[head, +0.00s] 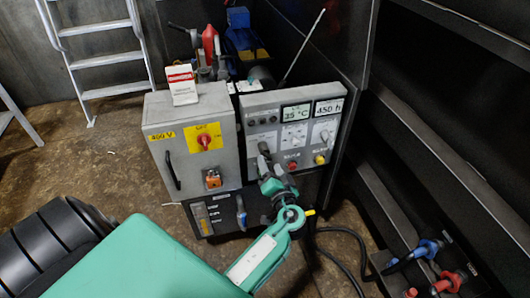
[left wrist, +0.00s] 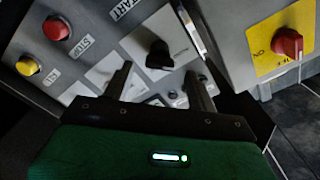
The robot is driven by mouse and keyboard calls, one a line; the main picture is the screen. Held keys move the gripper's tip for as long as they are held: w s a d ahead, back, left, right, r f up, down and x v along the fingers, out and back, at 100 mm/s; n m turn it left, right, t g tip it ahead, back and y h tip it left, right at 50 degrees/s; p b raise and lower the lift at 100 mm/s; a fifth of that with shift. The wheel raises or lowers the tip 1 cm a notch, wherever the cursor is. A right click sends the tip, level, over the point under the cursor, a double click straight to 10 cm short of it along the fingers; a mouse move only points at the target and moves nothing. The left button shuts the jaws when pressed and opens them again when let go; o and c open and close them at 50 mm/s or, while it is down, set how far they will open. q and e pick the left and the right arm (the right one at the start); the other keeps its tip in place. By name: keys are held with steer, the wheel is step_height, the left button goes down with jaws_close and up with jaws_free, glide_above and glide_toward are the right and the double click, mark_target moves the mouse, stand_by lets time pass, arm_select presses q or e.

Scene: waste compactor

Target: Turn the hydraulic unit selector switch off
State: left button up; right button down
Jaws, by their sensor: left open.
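A black selector knob (left wrist: 158,53) sits on the grey control panel in the left wrist view, just ahead of my left gripper (left wrist: 160,82), roughly between its two fingers and apart from them. The left gripper is open and empty. In the head view the left gripper (head: 264,157) is in front of the lower left of the control panel (head: 268,100) and hides this knob. A red rotary switch (head: 206,140) on a yellow plate is on the grey cabinet to the left; it also shows in the left wrist view (left wrist: 288,42). I cannot read which switch is labelled hydraulic unit.
A red button (head: 292,166) and a yellow button (head: 320,159) are close to the gripper's right. An orange switch (head: 212,178) and a black handle (head: 171,171) are on the cabinet (head: 163,110). A dark wall stands at the right, with cables below the panel.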

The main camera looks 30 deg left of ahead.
mark_target(268, 159)
arm_select(q)
steer(key=x, duration=0.6)
steer(key=shift+w+a, duration=0.25)
steer(key=c, duration=1)
